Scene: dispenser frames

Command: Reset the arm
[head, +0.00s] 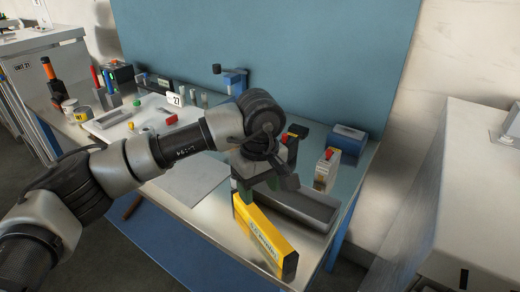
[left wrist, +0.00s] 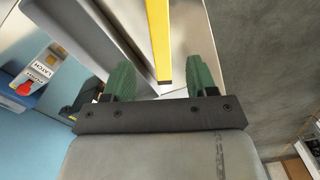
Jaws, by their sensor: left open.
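My left arm comes in from the left across the table in the head view. My left gripper (head: 258,185) points down over the table's right part, near the upper end of a yellow box-like piece (head: 264,238). In the left wrist view its two green fingers (left wrist: 160,78) stand apart. The yellow piece (left wrist: 159,40) shows as a narrow strip in the gap between them in that view. I cannot tell whether it lies between the fingers or below them. My right gripper is not in view.
A grey open channel (head: 305,208) lies beside the yellow piece. A red-topped device (head: 326,167) and a blue box (head: 348,140) stand behind it. A small vise-like blue device (head: 234,80) sits at the back. Small parts and cans (head: 78,110) crowd the table's left.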

